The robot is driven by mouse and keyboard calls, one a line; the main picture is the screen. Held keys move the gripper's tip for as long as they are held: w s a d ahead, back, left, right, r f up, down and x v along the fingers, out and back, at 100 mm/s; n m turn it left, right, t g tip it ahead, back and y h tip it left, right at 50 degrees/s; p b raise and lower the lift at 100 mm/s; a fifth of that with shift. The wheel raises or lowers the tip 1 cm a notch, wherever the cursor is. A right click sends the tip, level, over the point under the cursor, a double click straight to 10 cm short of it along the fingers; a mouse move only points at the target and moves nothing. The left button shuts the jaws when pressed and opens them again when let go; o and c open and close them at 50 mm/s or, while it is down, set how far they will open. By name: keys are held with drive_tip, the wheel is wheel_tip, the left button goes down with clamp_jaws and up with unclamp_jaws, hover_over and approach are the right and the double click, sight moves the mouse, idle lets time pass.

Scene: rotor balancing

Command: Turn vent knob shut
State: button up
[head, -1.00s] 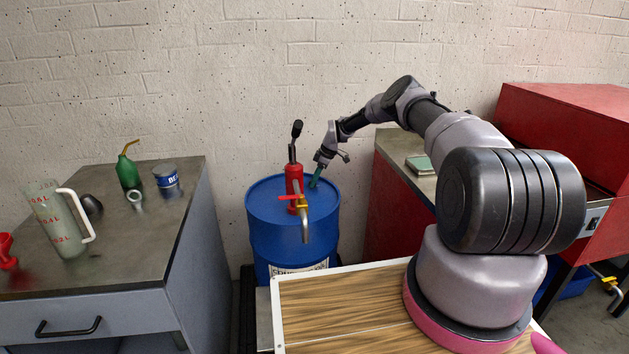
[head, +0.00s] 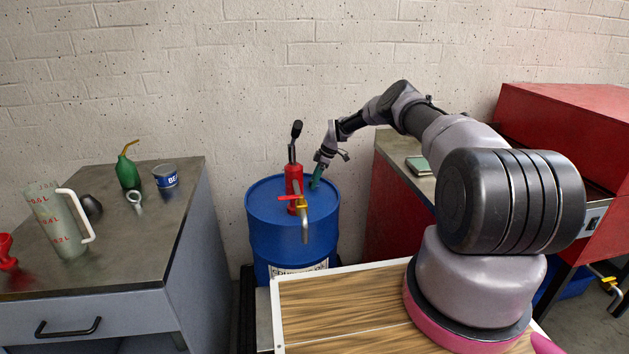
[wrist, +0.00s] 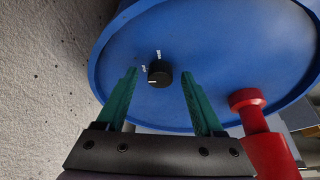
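The vent knob (wrist: 160,73) is a small black round knob with a white pointer mark, on the top of the blue drum (head: 262,215). Small white lettering sits beside it on the lid. In the wrist view my gripper (wrist: 158,78) has its two green fingers spread apart, with the knob between and just beyond their tips. No contact with the knob is visible. In the head view my gripper (head: 316,180) is low over the back right of the drum lid, and the knob is hidden there.
A grey bench (head: 130,250) with a jug, green oiler and tin is at left. A red cabinet (head: 395,205) is at right.

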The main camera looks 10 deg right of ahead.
drive_tip(key=v, duration=1)
drive_tip(key=shift+d+r, duration=0.2)
drive_tip(key=shift+r, duration=0.2)
